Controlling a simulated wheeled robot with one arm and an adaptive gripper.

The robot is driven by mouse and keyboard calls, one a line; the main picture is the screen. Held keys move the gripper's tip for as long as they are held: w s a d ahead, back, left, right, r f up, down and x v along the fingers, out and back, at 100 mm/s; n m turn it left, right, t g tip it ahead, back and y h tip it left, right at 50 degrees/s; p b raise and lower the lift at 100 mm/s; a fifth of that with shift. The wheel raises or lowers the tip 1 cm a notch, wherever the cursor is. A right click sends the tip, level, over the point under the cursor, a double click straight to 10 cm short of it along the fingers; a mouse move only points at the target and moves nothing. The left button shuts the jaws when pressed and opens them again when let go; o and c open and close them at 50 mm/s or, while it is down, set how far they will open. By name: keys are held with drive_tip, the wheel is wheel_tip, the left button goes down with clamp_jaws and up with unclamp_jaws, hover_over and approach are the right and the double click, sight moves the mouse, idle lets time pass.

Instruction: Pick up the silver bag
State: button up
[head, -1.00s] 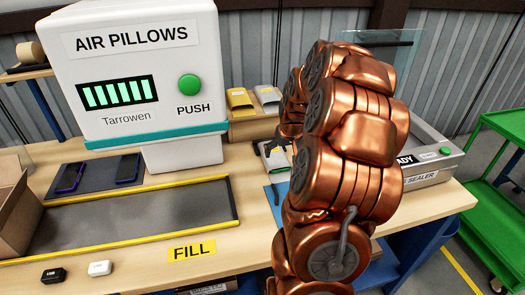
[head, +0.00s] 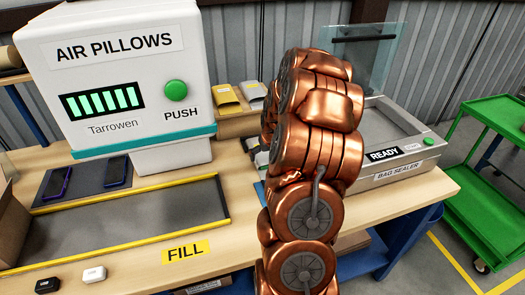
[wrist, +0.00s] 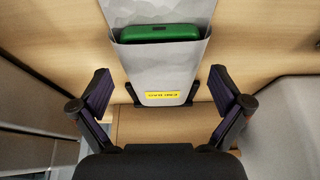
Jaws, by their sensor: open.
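The silver bag (wrist: 163,66) is in the upper middle of the wrist view, with a yellow label on its front. A dark green flat item (wrist: 160,33) shows in its open mouth. My gripper (wrist: 160,90) is open, with one finger to each side of the bag's lower part and clear gaps between. Neither finger touches the bag. In the head view my copper arm hides the gripper and most of the area around the bag.
The air pillow machine (head: 115,85) stands left of my arm and the bag sealer (head: 395,165) right of it. A yellow packet (head: 223,97) and a grey packet (head: 253,92) rest on a raised wooden stand behind. A green cart (head: 490,150) is at the far right.

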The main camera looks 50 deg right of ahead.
drive_tip(key=shift+w+d+f, duration=0.1)
drive_tip(key=shift+w+f, duration=0.15)
drive_tip(key=shift+f, duration=0.45)
drive_tip(key=c, duration=0.8)
drive_tip(key=shift+o, duration=0.2)
drive_tip(key=shift+r, duration=0.1)
